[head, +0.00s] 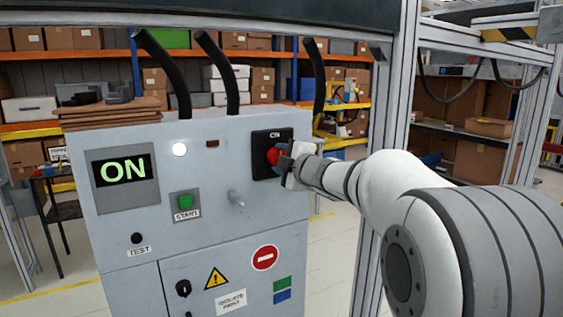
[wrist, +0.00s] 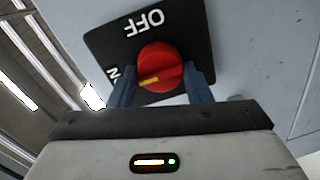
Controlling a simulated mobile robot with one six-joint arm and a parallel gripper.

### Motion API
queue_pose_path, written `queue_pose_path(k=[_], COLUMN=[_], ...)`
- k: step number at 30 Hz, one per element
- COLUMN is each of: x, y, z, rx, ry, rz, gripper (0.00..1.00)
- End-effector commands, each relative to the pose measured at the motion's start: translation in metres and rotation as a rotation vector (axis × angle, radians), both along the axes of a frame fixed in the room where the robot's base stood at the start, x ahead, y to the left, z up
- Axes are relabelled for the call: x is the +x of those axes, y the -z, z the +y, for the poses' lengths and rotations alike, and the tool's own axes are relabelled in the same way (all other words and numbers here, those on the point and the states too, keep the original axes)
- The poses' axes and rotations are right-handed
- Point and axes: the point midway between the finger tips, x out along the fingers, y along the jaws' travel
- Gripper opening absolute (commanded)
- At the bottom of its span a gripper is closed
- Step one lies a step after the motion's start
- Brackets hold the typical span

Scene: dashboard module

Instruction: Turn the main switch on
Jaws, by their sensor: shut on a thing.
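The main switch is a red rotary knob (wrist: 160,60) on a black plate (head: 258,165) at the right of the grey cabinet's front. My gripper (head: 284,158) is at the knob, its two blue-grey fingers (wrist: 163,88) on either side of it and shut on it. In the wrist view, the yellow mark on the knob lies roughly sideways, its left end towards the partly hidden ON lettering; OFF is at the top of that picture. The cabinet's display (head: 125,170) reads ON in green. My gripper and wrist hide part of the knob in the head view.
A white lamp (head: 179,149) glows above the green START button (head: 185,201). A small grey lever (head: 236,198) sticks out below and left of the switch. A metal frame post (head: 396,130) stands close behind my arm at the right.

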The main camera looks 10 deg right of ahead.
Motion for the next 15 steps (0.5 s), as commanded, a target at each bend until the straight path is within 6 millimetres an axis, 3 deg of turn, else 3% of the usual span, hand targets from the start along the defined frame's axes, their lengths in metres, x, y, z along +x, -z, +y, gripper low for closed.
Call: queue_pose_path(k=[9, 10, 15], x=[-0.0001, -0.0001, -0.0001], y=[0.0019, 0.0019, 0.0013], z=[0.0005, 0.0005, 0.0002], rx=[-0.006, -0.006, -0.004], ry=[-0.001, -0.001, -0.001], rz=[0.002, 0.002, 0.001], gripper=[0.22, 0.45, 0.59])
